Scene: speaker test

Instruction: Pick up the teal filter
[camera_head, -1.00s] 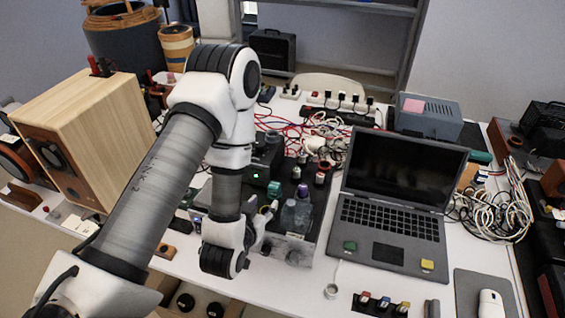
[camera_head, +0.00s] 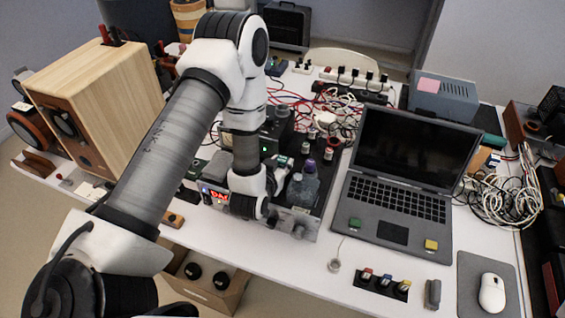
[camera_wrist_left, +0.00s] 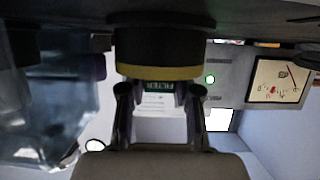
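The teal filter (camera_wrist_left: 160,87) shows in the left wrist view as a teal band lettered FILTER with a pale body, between and beyond my fingertips. In the head view a small white piece with a teal top (camera_head: 281,160) stands just beyond my left gripper (camera_head: 274,180); it looks like the same filter. In the left wrist view the two fingers of the left gripper (camera_wrist_left: 160,98) are spread, with gaps to the teal band on both sides. I see no contact. My wrist hides part of the area in the head view. My right gripper is not in view.
Clear bottles (camera_head: 303,187) stand close right of my gripper. An open laptop (camera_head: 410,170) is further right, and a wooden speaker (camera_head: 95,105) is at left. Red and white cables (camera_head: 335,108) lie behind.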

